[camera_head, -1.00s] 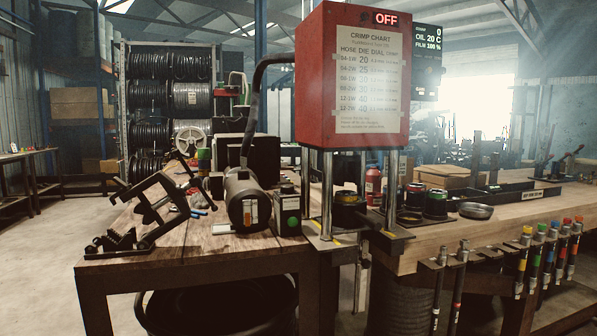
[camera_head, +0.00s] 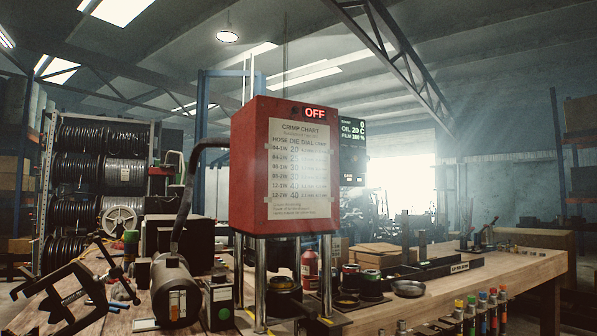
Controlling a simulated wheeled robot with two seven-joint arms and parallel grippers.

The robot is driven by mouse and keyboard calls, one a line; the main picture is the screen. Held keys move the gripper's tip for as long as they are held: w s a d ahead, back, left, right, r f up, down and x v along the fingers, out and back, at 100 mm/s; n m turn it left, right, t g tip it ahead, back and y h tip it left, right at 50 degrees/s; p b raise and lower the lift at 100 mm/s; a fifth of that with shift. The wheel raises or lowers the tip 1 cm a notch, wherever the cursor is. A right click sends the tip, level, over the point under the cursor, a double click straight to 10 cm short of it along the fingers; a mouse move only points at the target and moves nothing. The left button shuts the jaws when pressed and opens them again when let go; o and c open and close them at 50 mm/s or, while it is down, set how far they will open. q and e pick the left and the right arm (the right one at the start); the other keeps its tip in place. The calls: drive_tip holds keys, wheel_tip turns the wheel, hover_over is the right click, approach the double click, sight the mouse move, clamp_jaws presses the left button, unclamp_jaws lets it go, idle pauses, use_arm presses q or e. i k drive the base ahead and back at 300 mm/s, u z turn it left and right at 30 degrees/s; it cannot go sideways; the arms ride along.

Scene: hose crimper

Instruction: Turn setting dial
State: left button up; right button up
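The hose crimper is a red box head (camera_head: 285,165) on shiny steel posts (camera_head: 260,285), standing at the bench edge. A crimp chart (camera_head: 299,170) with a dial column is on its front, and a display (camera_head: 315,113) above it reads OFF. I cannot make out a setting dial on the faces that show. A dark readout panel (camera_head: 352,150) beside the head shows oil 20 C and 100 %. Neither of my grippers is in view.
The wooden bench (camera_head: 470,280) carries a motor (camera_head: 174,290), a green-and-black box (camera_head: 219,301), a black clamp frame (camera_head: 65,290), a red bottle (camera_head: 309,267), die cans (camera_head: 350,278) and a metal bowl (camera_head: 408,288). Colour-banded tools (camera_head: 480,312) line the front edge. A hose reel rack (camera_head: 95,180) stands behind.

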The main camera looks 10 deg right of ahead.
sight(218, 277)
drive_tip(key=u, duration=0.2)
drive_tip(key=i, duration=1.1)
drive_tip(key=z, duration=0.3)
